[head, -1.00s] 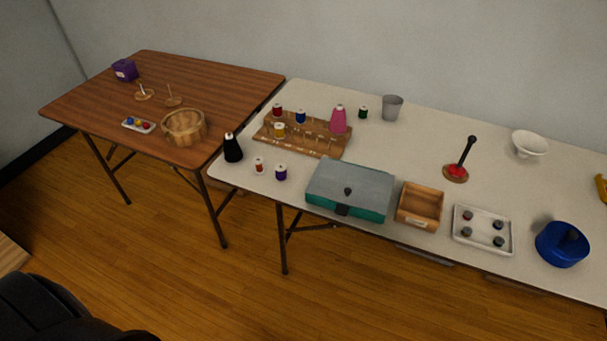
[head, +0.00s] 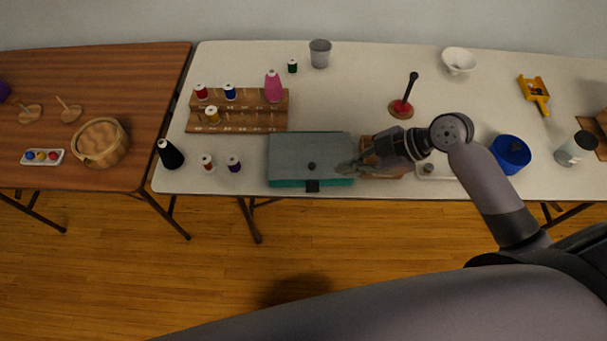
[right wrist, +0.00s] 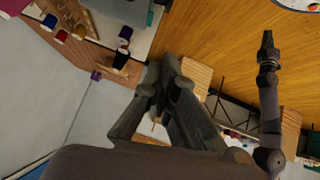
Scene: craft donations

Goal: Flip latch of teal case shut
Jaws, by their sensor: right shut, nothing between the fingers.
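The teal case (head: 292,183) lies at the front edge of the white table in the head view, its grey lid (head: 300,150) down. A dark latch (head: 312,186) shows at the middle of its front. A dark knob sits on the lid above the latch. My right gripper (head: 343,168) is shut and empty over the lid's right end, right of the latch; I cannot tell whether it touches the lid. The right wrist view shows its dark fingers (right wrist: 170,68) close up. Another arm's gripper (right wrist: 267,40), apparently my left, shows there at the right; its jaws are unclear.
A wooden box (head: 385,172) stands right of the case, partly hidden by my right gripper. A spool rack (head: 245,124), loose spools and a black cone (head: 170,155) are left. A blue container (head: 511,154) stands right. The table behind the case is fairly clear.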

